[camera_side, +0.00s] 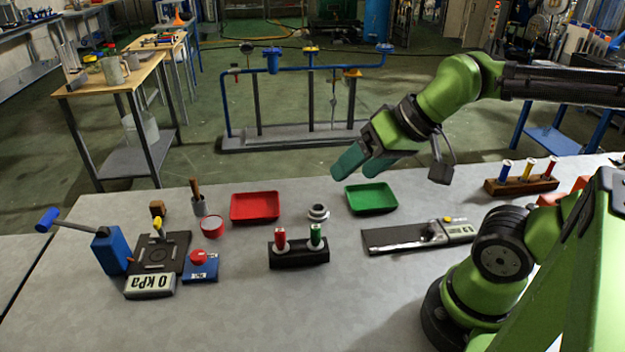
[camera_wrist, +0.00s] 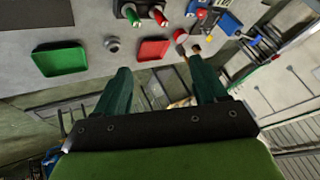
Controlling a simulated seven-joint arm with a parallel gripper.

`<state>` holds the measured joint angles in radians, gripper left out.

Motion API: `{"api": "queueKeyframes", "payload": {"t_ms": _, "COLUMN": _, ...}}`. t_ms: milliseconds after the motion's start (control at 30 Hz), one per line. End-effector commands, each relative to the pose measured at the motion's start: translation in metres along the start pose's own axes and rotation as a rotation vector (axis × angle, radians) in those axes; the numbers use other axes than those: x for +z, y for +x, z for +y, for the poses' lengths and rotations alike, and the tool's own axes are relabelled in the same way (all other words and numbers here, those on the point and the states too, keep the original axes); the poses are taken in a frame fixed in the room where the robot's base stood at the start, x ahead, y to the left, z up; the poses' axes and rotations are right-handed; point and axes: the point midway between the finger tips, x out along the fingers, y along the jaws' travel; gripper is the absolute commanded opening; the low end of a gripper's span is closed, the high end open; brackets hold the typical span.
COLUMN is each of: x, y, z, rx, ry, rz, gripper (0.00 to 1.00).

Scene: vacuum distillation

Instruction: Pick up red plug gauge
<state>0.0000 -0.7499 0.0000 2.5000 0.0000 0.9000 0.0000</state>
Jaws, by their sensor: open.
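The red plug gauge (camera_side: 281,239) stands upright in a black holder (camera_side: 300,258) near the middle of the bench, left of a green plug gauge (camera_side: 316,236). In the wrist view the red gauge (camera_wrist: 160,17) and green gauge (camera_wrist: 132,16) show end-on at the top edge. My gripper (camera_side: 345,172) is open and empty, in the air near the bench's far edge, above and right of the holder in the side view. In the wrist view its two fingers (camera_wrist: 162,84) are spread apart, with nothing between them. The gauges' lower ends are hidden in the holder.
A red tray (camera_side: 255,207), a grey metal ring piece (camera_side: 318,212) and a green tray (camera_side: 371,199) lie behind the holder. A pressure device (camera_side: 150,285) stands left, a caliper-like gauge (camera_side: 420,237) right. A wooden rack (camera_side: 521,185) holds coloured pins. Bare bench lies in front.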

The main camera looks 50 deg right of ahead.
Motion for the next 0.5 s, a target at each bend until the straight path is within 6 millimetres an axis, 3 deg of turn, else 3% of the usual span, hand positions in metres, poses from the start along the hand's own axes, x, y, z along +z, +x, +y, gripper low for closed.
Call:
{"api": "queueKeyframes", "payload": {"t_ms": 33, "x": 0.000, "y": 0.000, "z": 0.000, "rx": 0.000, "ry": 0.000, "rz": 0.000, "gripper": 0.63}}
{"api": "queueKeyframes", "payload": {"t_ms": 100, "x": 0.000, "y": 0.000, "z": 0.000, "rx": 0.000, "ry": 0.000, "rz": 0.000, "gripper": 0.53}}
{"api": "queueKeyframes", "payload": {"t_ms": 367, "x": 0.000, "y": 0.000, "z": 0.000, "rx": -0.001, "ry": -0.001, "rz": -0.002, "gripper": 0.53}}
{"api": "queueKeyframes", "payload": {"t_ms": 500, "x": 0.003, "y": 0.013, "z": -0.002, "rx": 0.013, "ry": -0.009, "rz": -0.059, "gripper": 0.53}}
